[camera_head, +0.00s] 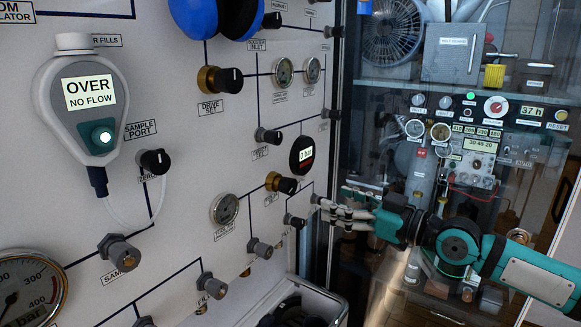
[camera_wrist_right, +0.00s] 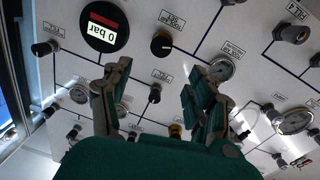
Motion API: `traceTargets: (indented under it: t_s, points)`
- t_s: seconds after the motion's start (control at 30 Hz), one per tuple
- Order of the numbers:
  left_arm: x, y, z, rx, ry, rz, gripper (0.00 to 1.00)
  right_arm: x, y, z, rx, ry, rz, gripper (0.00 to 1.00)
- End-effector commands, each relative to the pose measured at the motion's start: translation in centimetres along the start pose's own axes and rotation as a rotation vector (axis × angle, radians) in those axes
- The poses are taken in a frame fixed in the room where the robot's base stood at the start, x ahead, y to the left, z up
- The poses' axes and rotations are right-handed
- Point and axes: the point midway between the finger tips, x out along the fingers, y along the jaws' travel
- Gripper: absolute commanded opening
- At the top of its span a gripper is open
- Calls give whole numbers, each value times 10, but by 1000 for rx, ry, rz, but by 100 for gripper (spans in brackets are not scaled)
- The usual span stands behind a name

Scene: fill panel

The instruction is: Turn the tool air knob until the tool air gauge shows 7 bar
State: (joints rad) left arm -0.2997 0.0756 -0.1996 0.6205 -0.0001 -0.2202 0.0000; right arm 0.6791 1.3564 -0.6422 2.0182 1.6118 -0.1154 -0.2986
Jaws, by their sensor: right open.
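My right gripper (camera_head: 340,208) is open and empty beside the panel's right edge; its two spread fingers also show in the right wrist view (camera_wrist_right: 157,95). A black knob on a brass collar (camera_head: 281,183) stands left of the fingertips, apart from them; a black knob, likely the same one, shows beyond the fingers in the wrist view (camera_wrist_right: 161,44). My left gripper is out of view.
A small black knob (camera_head: 293,221) is close to the fingertips. A dial gauge (camera_head: 224,208) and several other knobs stick out of the white panel. A handset (camera_head: 85,105) reads OVER NO FLOW. A glass-fronted cabinet (camera_head: 400,100) stands behind my right arm.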

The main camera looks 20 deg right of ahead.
Motion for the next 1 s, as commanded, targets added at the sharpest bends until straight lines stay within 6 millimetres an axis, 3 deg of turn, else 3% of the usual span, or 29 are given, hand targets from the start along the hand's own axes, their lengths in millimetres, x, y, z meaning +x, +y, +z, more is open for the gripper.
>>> traceTargets:
  t_s: [0.03,0.1,0.4,0.6,0.8,1.0]
  points:
    - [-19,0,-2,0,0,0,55,7,0,-9,3,1,-3,60]
    - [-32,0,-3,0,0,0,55,16,-2,-9,2,0,-6,60]
    - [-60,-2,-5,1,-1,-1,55,78,-2,-5,4,4,-4,60]
    - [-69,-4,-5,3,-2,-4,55,111,-1,-2,1,0,-2,60]
    - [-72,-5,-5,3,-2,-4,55,127,-2,0,0,-1,-3,60]
    - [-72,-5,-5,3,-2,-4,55,129,-2,1,-1,-1,-2,60]
